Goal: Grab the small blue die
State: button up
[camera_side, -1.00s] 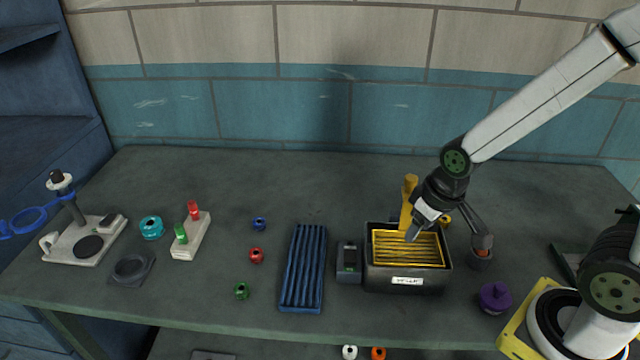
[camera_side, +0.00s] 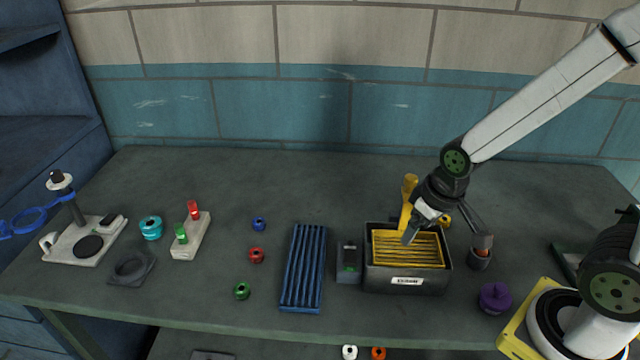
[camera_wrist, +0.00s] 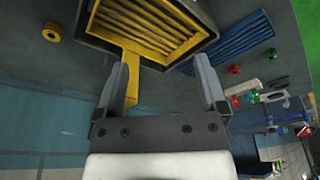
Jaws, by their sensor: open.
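The small blue die (camera_side: 258,223) lies on the bench left of centre, behind a red die (camera_side: 257,256) of similar size. It appears to have a dark hole in it.
The black box (camera_side: 408,285) holds a yellow ribbed insert with an upright handle. A blue ribbed tray (camera_side: 303,268) and a small grey device (camera_side: 349,264) stand between it and the dice. A green die (camera_side: 242,291) lies in front. The bench behind the dice is clear.

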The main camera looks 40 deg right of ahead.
jog(key=shift+r, duration=0.15)
jog(key=shift+w+v, duration=0.55)
jog(key=shift+v, duration=1.85)
jog(key=w+a+m+t+y, duration=0.1)
jog(key=w+a+m+y, duration=0.35)
jog(key=w+m, duration=0.9)
jog(key=w+a+m+y, duration=0.2)
jog(key=w+m+y, duration=0.6)
jog(key=w, duration=1.1)
send_near(262, 220)
jog(key=shift+w+a+t+y, duration=0.15)
jog(key=shift+a+t+y, duration=0.15)
jog(key=shift+a, duration=0.55)
jog(key=shift+f, duration=0.65)
jog(key=shift+x, duration=1.3)
